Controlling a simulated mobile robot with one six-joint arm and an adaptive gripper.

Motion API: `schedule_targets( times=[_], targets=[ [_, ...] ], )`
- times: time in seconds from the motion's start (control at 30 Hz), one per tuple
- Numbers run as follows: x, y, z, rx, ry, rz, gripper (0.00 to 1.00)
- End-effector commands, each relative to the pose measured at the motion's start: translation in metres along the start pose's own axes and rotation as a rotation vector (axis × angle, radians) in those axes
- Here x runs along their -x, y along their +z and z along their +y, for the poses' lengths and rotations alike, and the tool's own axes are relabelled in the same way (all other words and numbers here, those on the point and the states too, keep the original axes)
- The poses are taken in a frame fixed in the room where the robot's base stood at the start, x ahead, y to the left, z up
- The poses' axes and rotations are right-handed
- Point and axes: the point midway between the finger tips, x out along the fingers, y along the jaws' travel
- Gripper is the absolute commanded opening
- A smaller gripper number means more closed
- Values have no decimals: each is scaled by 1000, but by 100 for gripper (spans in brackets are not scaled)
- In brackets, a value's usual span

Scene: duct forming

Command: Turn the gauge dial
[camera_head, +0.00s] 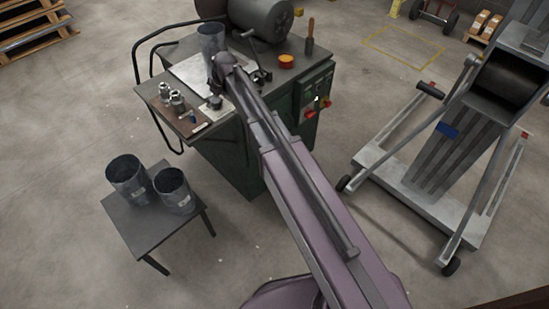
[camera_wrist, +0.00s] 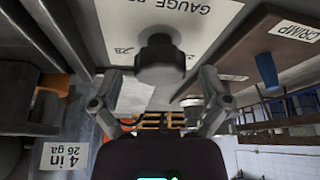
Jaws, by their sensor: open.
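The gauge dial (camera_wrist: 160,58) is a dark round knob in the upper middle of the wrist view, on a white plate (camera_wrist: 205,20) lettered "GAUGE", which appears upside down. My gripper (camera_wrist: 158,95) is open, with one finger on each side below the knob in that view. The fingers look apart from the knob, and nothing is between them. In the head view my gripper (camera_head: 214,102) is at the front of the green machine's top, and my arm hides part of that area. The dial's pointer and the full scale cannot be read.
Two duct pieces (camera_head: 126,178) stand on a small table (camera_head: 152,232). A lift (camera_head: 440,190) stands right.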

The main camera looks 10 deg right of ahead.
Motion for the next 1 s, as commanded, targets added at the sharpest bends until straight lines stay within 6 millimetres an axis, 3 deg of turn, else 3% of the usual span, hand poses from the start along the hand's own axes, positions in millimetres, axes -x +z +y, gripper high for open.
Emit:
schedule_targets(
  times=[0.3, 1.0],
  targets=[
    [0, -1, 1, 182, -76, 0, 96],
    [69, -2, 5, 183, -77, 0, 96]
  ],
)
